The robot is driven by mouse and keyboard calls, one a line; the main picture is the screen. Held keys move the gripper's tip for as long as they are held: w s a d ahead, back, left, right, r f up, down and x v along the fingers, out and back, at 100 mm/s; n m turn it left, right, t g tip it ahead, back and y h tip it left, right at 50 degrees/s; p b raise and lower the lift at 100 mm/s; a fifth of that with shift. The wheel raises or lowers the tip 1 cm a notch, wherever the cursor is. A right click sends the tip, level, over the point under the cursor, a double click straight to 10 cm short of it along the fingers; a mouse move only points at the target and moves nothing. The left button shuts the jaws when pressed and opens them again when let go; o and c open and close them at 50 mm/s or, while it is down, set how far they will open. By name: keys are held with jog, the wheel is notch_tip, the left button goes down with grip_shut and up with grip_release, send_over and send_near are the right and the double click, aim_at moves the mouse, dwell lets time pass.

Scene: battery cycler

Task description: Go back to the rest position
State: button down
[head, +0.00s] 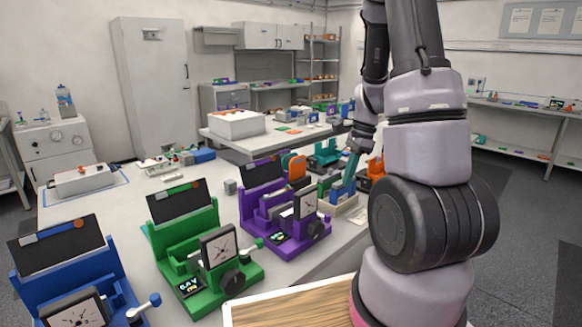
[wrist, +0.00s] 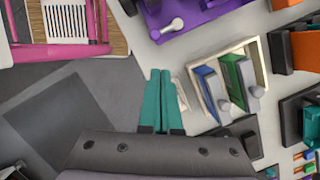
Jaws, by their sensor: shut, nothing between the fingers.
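My gripper (wrist: 160,75) shows in the wrist view with its two teal fingers together and nothing between them. It hangs over the grey floor and the bench edge, left of a pale open-topped holder (wrist: 263,65). The holder contains a blue piece (wrist: 208,84) and a green piece (wrist: 231,76). In the head view my gripper (head: 350,168) is partly hidden by my arm, out over the far right part of the bench beside the purple device (head: 262,205). The purple device also shows in the wrist view (wrist: 205,12).
A green device (head: 190,240) and a blue device (head: 70,265) stand on the bench (head: 130,205). A wood-surfaced tray (head: 290,308) lies at the front, close to my arm. Orange and dark devices (wrist: 305,45) stand right of the holder. Grey floor is clear at right.

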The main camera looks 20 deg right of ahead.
jog(key=s+a+r+n+t, duration=0.2)
jog(key=a+r+n, duration=0.2)
jog(key=r, duration=0.4)
jog(key=s+a+r+n+t, duration=0.1)
jog(key=s+a+r+n, duration=0.2)
jog(key=r, duration=0.5)
jog(key=s+a+r+n+t, duration=0.4)
jog(key=s+a+r+n, duration=0.2)
jog(key=s+r, duration=0.3)
jog(key=shift+r+n+h, duration=0.4)
jog(key=shift+r+n, duration=0.1)
jog(key=shift+n, duration=0.3)
